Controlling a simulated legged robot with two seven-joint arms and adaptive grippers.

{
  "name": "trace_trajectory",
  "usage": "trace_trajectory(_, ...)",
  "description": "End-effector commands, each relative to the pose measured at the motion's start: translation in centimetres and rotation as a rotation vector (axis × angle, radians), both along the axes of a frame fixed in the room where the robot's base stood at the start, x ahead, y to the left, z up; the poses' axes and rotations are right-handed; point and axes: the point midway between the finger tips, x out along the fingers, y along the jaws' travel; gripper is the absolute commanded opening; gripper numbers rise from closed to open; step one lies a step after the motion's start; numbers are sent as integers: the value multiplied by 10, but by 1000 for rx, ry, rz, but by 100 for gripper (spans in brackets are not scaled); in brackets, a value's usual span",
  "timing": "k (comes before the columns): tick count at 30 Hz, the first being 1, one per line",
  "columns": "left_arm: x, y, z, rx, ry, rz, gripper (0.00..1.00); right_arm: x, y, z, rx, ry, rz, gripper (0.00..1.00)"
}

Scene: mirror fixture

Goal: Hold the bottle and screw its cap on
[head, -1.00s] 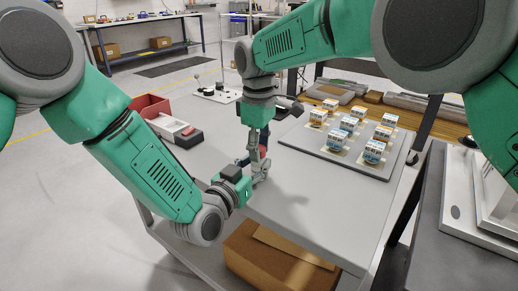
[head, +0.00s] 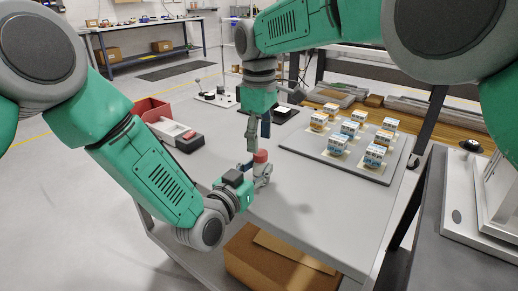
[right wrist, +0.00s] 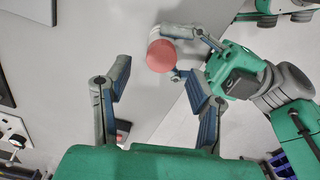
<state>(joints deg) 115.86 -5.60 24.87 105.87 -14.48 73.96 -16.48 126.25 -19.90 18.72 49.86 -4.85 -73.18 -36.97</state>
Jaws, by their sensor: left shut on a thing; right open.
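The bottle stands at the near left of the table, mostly hidden by my left gripper. Its red cap (head: 261,156) shows on top, and as a round disc in the right wrist view (right wrist: 161,56). Whether the cap is fully seated I cannot tell. My left gripper (head: 258,178) is shut on the bottle below the cap; its fingers also show beside the cap in the right wrist view (right wrist: 182,50). My right gripper (head: 257,140) points down above the cap, apart from it. In the right wrist view its fingers (right wrist: 157,80) are spread and empty.
A grey board (head: 345,158) with several small boxes (head: 343,129) lies on the right of the table. A red bin (head: 150,106) and a white tray (head: 172,131) are at the left edge. The tabletop (head: 310,210) right of the bottle is clear.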

Motion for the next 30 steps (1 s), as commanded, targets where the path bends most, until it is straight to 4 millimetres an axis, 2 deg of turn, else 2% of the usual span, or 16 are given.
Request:
trace_trajectory(8,1,0,0,0,0,1,0,0,0,4,-1,3,0,49)
trace_trajectory(10,1,0,0,-1,-1,1,0,-1,0,4,-1,4,6,46)
trace_trajectory(13,0,0,0,-1,-1,1,0,-2,1,5,0,10,72,46)
trace_trajectory(17,1,0,0,-1,-1,1,0,-5,4,9,-1,24,292,46)
trace_trajectory(24,0,0,0,-1,-1,1,0,-4,3,28,-5,21,769,46)
trace_trajectory(30,0,0,0,-1,-1,1,0,-1,0,38,-14,11,964,46)
